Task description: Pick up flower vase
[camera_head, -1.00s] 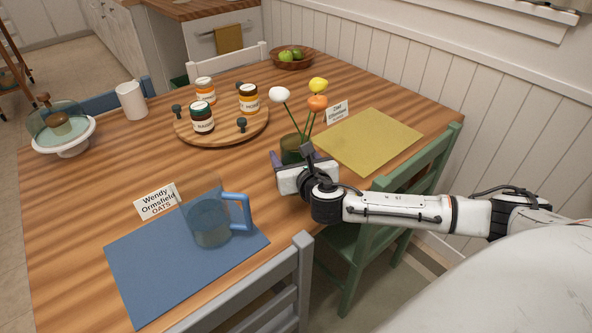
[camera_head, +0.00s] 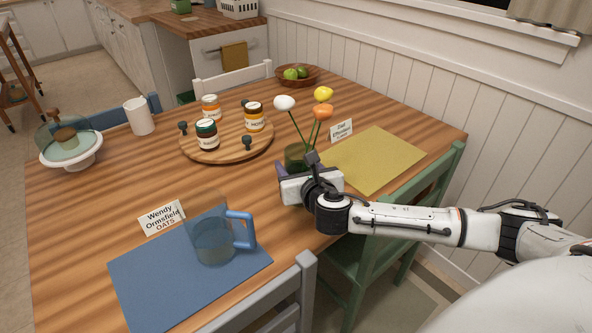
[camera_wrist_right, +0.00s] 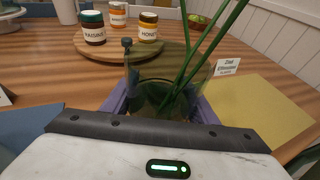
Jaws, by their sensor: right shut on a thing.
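The flower vase (camera_head: 295,156) is a dark green glass with a white, a yellow and an orange flower on green stems. It stands upright near the table's right side, beside the yellow mat. My right gripper (camera_head: 283,170) reaches it from the front and is shut on it. In the right wrist view the vase (camera_wrist_right: 160,90) sits between the two purple fingers of the right gripper (camera_wrist_right: 160,104). Whether its base touches the table is hidden by the gripper. My left gripper is not in view.
A round wooden board (camera_head: 225,149) with several jars stands behind the vase. A yellow mat (camera_head: 375,160) and a name card (camera_head: 342,130) lie to its right. A blue mat (camera_head: 150,285) with a glass mug (camera_head: 214,243) is at front left. A green chair (camera_head: 410,200) stands under my right arm.

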